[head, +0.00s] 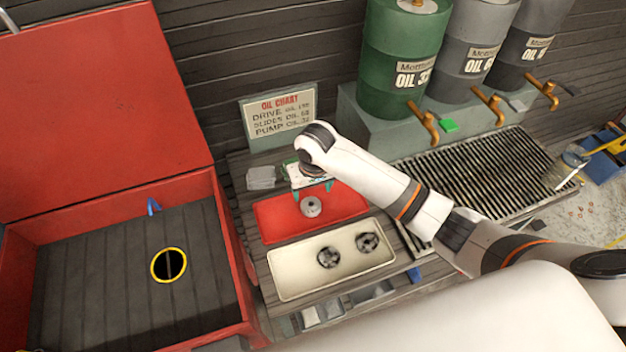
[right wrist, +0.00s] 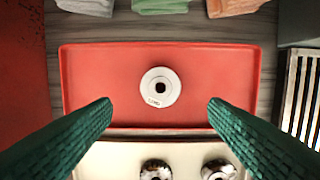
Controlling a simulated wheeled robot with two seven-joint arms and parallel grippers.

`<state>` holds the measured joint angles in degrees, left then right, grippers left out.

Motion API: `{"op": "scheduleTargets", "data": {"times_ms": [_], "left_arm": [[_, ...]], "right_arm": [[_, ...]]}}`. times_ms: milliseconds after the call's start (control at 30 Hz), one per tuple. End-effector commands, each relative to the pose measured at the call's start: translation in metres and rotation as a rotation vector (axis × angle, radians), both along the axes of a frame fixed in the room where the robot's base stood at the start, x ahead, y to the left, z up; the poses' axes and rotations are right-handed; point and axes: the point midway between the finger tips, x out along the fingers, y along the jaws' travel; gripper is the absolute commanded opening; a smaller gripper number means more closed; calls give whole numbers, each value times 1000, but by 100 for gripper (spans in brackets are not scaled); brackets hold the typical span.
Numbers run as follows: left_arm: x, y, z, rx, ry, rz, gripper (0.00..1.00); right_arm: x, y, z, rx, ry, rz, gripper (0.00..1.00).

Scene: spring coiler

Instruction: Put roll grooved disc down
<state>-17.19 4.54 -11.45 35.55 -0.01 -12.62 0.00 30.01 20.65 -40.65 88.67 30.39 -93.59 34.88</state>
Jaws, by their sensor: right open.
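A pale grey disc with a dark centre hole (head: 311,207) lies flat in the red tray (head: 276,222). In the right wrist view the disc (right wrist: 160,87) sits near the middle of the red tray (right wrist: 95,75), with a small label on its face. My right gripper (head: 315,185) is above the red tray. Its green fingers (right wrist: 160,105) are wide apart, one on each side of the disc and clear of it. Two dark metal discs (head: 329,257) (head: 367,242) lie in the cream tray (head: 290,285) in front. My left gripper is not in view.
Folded cloths in grey (right wrist: 85,5), green (right wrist: 160,5) and orange (right wrist: 235,7) lie behind the red tray. A red open-lidded chest (head: 215,200) stands left. Oil drums (head: 405,55) and a drip grate (head: 480,175) are at the back right. An oil chart sign (head: 280,115) stands behind.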

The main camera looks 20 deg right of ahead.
Motion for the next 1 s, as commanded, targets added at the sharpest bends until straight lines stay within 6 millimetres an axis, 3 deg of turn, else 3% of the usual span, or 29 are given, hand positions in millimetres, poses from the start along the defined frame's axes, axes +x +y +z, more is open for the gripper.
{"op": "scheduleTargets", "data": {"times_ms": [100,300,1000], "left_arm": [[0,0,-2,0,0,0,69],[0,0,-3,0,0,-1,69],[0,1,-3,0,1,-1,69]], "right_arm": [[-2,0,22,1,-4,1,69],[-5,-1,41,0,-1,0,69],[-5,-1,44,-1,0,0,69]]}}
